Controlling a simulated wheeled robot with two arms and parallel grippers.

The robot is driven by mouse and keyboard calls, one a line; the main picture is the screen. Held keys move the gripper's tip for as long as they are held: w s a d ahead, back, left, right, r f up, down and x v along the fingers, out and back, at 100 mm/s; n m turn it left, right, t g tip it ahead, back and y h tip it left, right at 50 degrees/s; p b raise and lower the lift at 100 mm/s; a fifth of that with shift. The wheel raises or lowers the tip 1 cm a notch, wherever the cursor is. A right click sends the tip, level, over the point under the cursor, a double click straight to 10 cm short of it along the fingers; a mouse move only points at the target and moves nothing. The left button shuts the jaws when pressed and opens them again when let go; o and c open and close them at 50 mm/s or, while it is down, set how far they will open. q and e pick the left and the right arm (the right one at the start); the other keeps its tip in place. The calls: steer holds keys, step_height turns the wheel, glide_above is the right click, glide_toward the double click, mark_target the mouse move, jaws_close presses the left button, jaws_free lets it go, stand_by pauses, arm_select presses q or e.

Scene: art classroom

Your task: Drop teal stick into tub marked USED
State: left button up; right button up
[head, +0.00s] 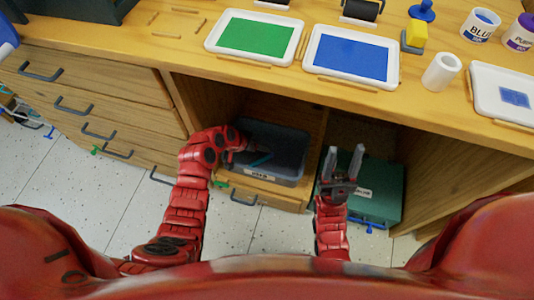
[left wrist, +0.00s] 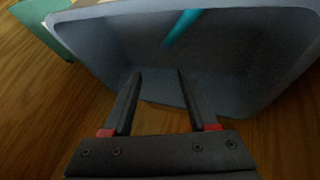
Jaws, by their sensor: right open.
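The teal stick (head: 262,159) shows inside the tub's outline, and in the left wrist view the stick (left wrist: 183,28) lies against the dark interior near the rim. My left gripper (left wrist: 156,74) is at the tub; its fingers are apart with nothing between them, clear of the stick. In the head view its fingers are mostly hidden. My right gripper (head: 343,153) is open and empty, in front of the cubby's right side.
A green box (head: 378,190) stands in the cubby right of the tub. Drawers (head: 85,105) are on the left. The counter (head: 180,50) above holds a green paint tray (head: 254,36), a blue paint tray (head: 350,57), rollers and paint pots. The speckled floor in front is mostly clear.

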arm_select(q)
steer(key=shift+r, duration=0.1)
steer(key=p+v, duration=0.4)
steer(key=v, duration=1.3)
steer(key=shift+s+a, duration=0.1)
steer(key=shift+r+p, duration=0.25)
steer(key=shift+p, duration=0.15)
steer(key=shift+r+p, duration=1.1)
steer(key=shift+r, duration=0.3)
steer(key=shift+r+p, duration=0.35)
steer(key=shift+r, duration=0.1)
